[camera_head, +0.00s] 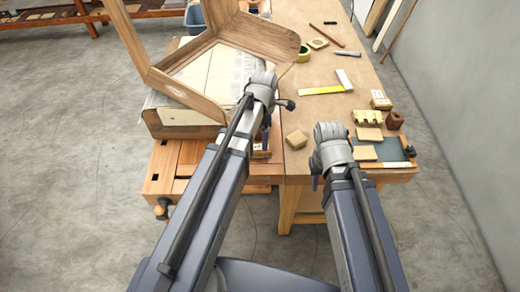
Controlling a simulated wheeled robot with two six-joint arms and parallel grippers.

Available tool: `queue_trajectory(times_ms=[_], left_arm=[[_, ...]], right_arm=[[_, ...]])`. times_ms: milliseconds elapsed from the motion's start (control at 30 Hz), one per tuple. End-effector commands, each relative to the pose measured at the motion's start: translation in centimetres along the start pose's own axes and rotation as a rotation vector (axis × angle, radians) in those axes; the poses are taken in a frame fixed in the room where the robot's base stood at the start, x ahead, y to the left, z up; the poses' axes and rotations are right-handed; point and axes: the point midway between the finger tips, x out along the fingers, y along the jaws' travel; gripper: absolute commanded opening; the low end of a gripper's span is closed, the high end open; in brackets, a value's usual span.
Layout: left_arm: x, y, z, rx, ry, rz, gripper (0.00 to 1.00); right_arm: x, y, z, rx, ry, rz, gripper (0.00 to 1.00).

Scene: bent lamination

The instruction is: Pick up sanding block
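Several small tan blocks lie on the workbench, and I cannot tell for sure which is the sanding block. Another small piece (262,154) shows low beside my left gripper, partly hidden. My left gripper (267,138) points down over the front of the bench, mostly hidden by its wrist. My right gripper (317,180) is at the front edge, right of and nearer than the tan block, apart from it. Its fingers are mostly hidden by the wrist.
A bent wooden frame (183,88) stands on a form at the left. Flat tan pieces (366,153), a dark mat (391,149), a yellow notched piece (367,117) and a brown holder (394,120) are at right. The bench middle is clear.

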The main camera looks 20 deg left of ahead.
Motion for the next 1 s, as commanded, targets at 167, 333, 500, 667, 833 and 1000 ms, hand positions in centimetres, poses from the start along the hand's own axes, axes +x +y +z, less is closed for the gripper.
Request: queue_trajectory(times_ms=[167,333,500,667,833,1000], left_arm=[[0.8,0.0,0.0,0.001,0.000,0.000,1.00],[2.4,0.0,0.0,0.002,0.000,0.000,1.00],[2.7,0.0,0.0,0.003,0.000,0.000,1.00],[3.1,0.1,0.0,0.003,0.000,0.000,1.00],[4.8,0.3,-0.1,0.003,0.000,0.000,1.00],[7.0,0.5,-0.1,0.004,0.000,0.000,1.00]], right_arm=[[0.8,-0.1,-0.1,0.000,0.000,0.000,0.34],[2.4,-0.2,-0.1,0.001,0.000,0.000,0.34],[2.7,-0.3,-0.2,0.001,0.000,0.000,0.34],[3.1,-0.3,-0.2,0.001,0.000,0.000,0.34],[4.8,-0.5,-0.3,0.001,0.000,0.000,0.34],[6.9,-0.7,-0.4,0.001,0.000,0.000,0.34]])
